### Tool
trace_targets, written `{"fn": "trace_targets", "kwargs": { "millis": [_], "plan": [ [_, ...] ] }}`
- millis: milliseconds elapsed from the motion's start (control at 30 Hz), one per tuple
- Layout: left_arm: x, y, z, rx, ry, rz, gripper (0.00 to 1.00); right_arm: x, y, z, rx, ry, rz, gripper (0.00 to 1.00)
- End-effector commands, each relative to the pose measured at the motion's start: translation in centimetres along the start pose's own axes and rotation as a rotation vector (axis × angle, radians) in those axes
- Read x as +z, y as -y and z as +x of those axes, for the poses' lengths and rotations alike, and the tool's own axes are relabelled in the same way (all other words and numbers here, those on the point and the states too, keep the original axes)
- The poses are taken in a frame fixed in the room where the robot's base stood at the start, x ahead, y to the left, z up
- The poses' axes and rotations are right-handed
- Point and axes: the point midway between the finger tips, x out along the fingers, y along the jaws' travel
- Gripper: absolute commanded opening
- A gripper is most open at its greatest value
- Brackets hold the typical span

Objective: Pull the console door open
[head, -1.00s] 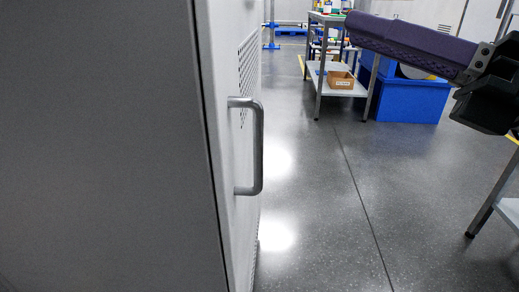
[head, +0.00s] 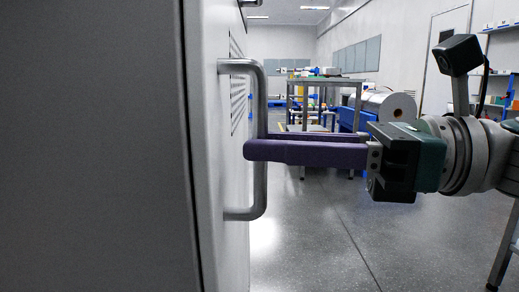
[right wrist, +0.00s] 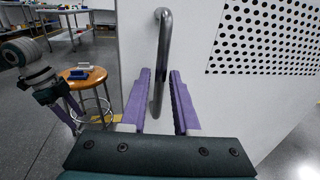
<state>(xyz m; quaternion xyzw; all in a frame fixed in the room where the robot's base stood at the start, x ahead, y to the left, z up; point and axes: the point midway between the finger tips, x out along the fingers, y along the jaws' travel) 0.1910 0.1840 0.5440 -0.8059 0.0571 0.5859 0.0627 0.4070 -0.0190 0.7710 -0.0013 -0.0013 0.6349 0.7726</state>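The console door (head: 232,160) is a pale panel seen nearly edge-on, with perforations, and looks closed against the grey cabinet side. Its handle (head: 262,190) is an upright metal bar, also seen in the right wrist view (right wrist: 161,50). My right gripper (head: 255,145) has its purple fingers reaching level to the handle. In the right wrist view the fingers (right wrist: 162,76) stand on either side of the bar, open, with gaps on both sides. My left gripper (right wrist: 62,112) shows only partly in the right wrist view; its opening is unclear.
A round wooden stool (right wrist: 83,77) stands left of the door in the right wrist view. A shelf cart (head: 322,82) and a large roll (head: 388,106) stand further back. The floor (head: 310,235) beside the door is clear.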

Motion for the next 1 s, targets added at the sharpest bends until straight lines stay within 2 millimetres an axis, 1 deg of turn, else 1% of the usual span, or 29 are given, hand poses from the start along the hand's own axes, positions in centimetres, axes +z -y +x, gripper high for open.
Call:
{"fn": "trace_targets", "kwargs": {
  "millis": [33,100,200,467,700,733,1000],
  "plan": [
    [0.1,0.0,0.2,0.000,0.000,0.000,0.50,0.0,0.0,0.7,0.001,0.002,0.000,0.30],
    [0.1,0.0,0.2,0.000,0.000,0.000,0.50,0.0,0.0,1.3,0.000,0.001,0.001,0.30],
    [0.1,0.0,0.3,0.000,0.000,0.000,0.50,0.0,0.0,1.9,0.000,0.000,0.001,0.30],
    [0.1,0.0,0.3,0.000,0.000,0.000,0.50,0.0,0.0,2.0,-0.002,0.000,0.002,0.30],
    [0.1,0.0,0.3,0.000,0.000,0.000,0.50,0.0,0.0,1.9,-0.001,0.000,0.002,0.03],
    [0.1,0.0,0.3,0.000,0.001,0.000,0.50,0.0,0.0,1.9,-0.001,0.000,0.002,0.00],
    [0.1,0.0,0.3,0.000,0.001,0.000,0.50,0.0,0.0,1.9,-0.001,0.000,0.002,0.00]
  ]
}}
